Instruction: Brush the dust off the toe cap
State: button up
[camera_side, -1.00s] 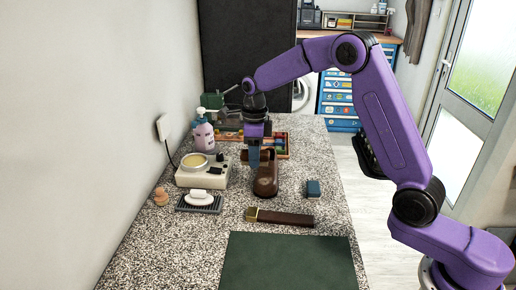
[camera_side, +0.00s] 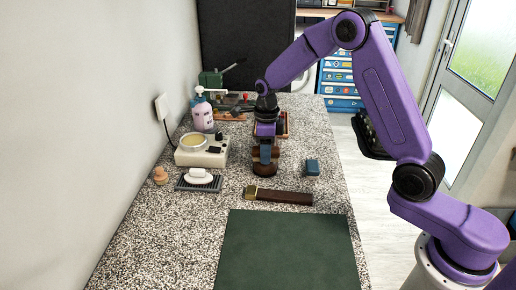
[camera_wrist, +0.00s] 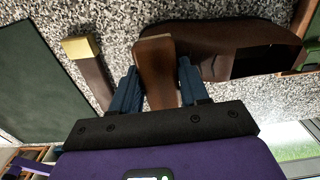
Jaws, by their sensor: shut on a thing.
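A dark brown leather shoe (camera_wrist: 225,38) lies on the speckled counter, its opening toward the right in the wrist view and its rounded toe toward the left. In the side view it is mostly hidden by my gripper (camera_side: 265,172). My gripper's blue fingers (camera_wrist: 160,88) are shut on a brown wooden brush (camera_wrist: 156,62). The brush is at the toe end of the shoe and overlaps it in the wrist view. Its bristles are hidden, and I cannot tell whether it touches the toe cap. I cannot make out dust there.
A brown strip with a brass end (camera_side: 280,196) lies in front, before a green mat (camera_side: 288,250). A blue block (camera_side: 312,167) is right. Left are a soap dish (camera_side: 199,182), a cream warmer (camera_side: 201,152), a pump bottle (camera_side: 202,115) and a small wooden piece (camera_side: 160,175).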

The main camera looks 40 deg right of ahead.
aim_at(254, 148)
jog(key=shift+s+d, duration=1)
jog(key=shift+s, duration=0.05)
jog(key=shift+w+a+r, duration=0.1)
jog(key=shift+w+a, duration=1.15)
jog(key=shift+w, duration=0.05)
jog(key=shift+w+a, duration=0.45)
jog(key=shift+w, duration=0.05)
jog(key=shift+w+a, duration=0.4)
jog(key=shift+w, duration=0.05)
jog(key=shift+w+f, duration=0.15)
jog(key=shift+f, duration=0.05)
jog(key=shift+s+d+r, duration=0.1)
jog(key=shift+s+d, duration=2)
jog(key=shift+s, duration=0.2)
jog(key=shift+w+a+r, duration=0.15)
jog(key=shift+w+a, duration=1.45)
jog(key=shift+w, duration=0.15)
jog(key=shift+w+a, duration=0.55)
jog(key=shift+r, duration=3.8)
